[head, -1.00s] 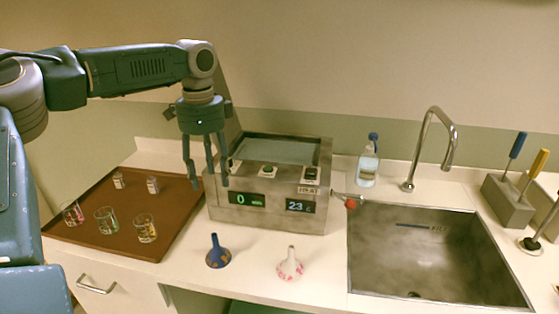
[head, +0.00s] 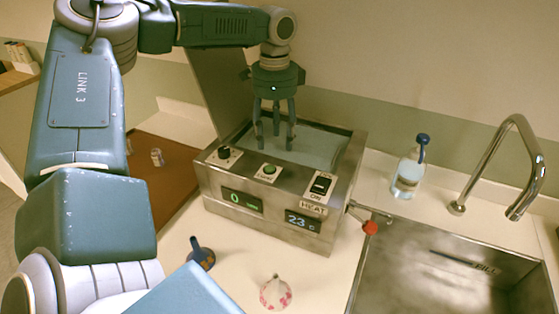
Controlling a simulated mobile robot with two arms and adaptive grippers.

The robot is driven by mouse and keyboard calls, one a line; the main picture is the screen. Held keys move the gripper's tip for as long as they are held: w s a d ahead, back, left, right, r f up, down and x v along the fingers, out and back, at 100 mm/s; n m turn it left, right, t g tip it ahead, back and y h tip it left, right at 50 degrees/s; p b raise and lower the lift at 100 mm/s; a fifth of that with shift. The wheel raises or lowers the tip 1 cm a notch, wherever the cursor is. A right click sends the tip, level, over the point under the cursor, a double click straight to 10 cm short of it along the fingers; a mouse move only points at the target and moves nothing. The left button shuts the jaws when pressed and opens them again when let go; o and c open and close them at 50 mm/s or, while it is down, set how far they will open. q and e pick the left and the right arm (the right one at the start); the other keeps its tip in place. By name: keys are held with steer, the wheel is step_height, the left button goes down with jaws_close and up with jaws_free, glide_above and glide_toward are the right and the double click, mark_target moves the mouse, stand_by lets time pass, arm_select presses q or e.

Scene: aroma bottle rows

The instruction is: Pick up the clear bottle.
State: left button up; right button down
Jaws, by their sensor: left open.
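My left gripper (head: 274,138) is open and empty, with its fingers pointing down over the open basin of the metal water bath (head: 226,190). A small bottle (head: 157,157) stands on the brown tray (head: 170,185) at the left; I cannot tell whether it is clear. My left arm hides most of the tray and anything else on it. A clear bottle with a blue top (head: 408,175) stands upright on the counter behind the sink, right of the bath and apart from the gripper. My right gripper is not in view.
The bath's red-tipped tap (head: 370,227) juts toward the sink (head: 450,270). A tall faucet (head: 530,150) rises at the right.

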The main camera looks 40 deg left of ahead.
mark_target(277, 154)
arm_select(q)
steer(key=shift+f, duration=0.45)
steer(key=f, duration=0.1)
steer(key=f+p, duration=0.1)
steer(key=f, duration=0.1)
steer(key=f+p, duration=0.1)
steer(key=f, duration=0.1)
steer(key=shift+w, duration=0.35)
steer(key=shift+f, duration=0.4)
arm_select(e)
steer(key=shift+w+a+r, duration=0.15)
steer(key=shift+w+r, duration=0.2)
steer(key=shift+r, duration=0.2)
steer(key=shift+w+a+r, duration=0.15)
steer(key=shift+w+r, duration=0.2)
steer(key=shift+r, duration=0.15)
arm_select(q)
steer(key=shift+c, duration=0.5)
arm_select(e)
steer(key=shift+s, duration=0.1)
arm_select(q)
steer(key=c, duration=1.1)
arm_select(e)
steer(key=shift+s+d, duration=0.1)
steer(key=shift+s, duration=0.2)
